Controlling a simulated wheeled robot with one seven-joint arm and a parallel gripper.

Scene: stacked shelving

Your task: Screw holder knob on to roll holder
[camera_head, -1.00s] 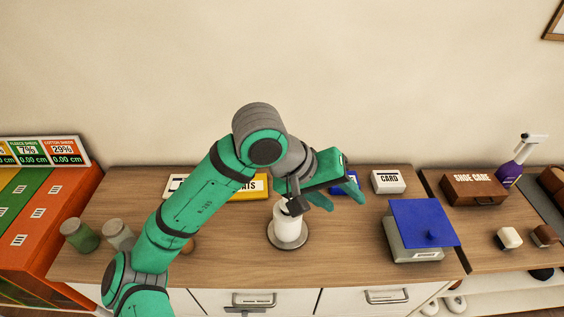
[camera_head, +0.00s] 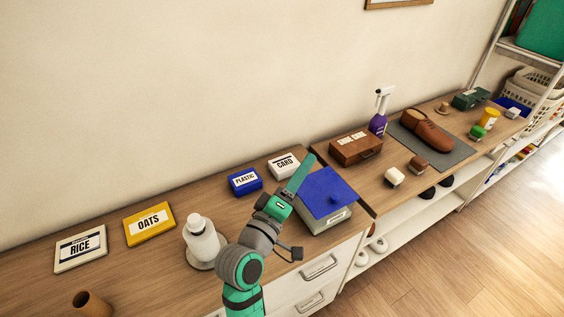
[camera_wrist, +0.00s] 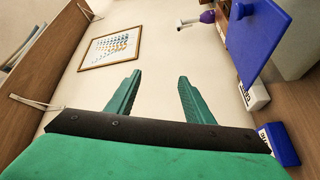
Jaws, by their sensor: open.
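The roll holder (camera_head: 203,262) stands upright on the worktop, with a round grey base and a white roll (camera_head: 205,243) on it. A smaller white piece (camera_head: 196,223) sits on top of the roll; I cannot tell for sure whether it is the holder knob, or whether it is screwed down. My gripper (camera_head: 303,172) is to the right of the roll holder, apart from it, near the blue-lidded box. In the wrist view my gripper (camera_wrist: 160,80) has its two green fingers spread with nothing between them. They point toward the wall.
A grey box with a blue lid (camera_head: 326,192) stands by my gripper. Plastic (camera_head: 245,181), card (camera_head: 284,166), oats (camera_head: 149,223) and rice (camera_head: 80,249) boxes line the back. A brown cylinder (camera_head: 92,303) stands at front left. Shoe-care items stand farther right.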

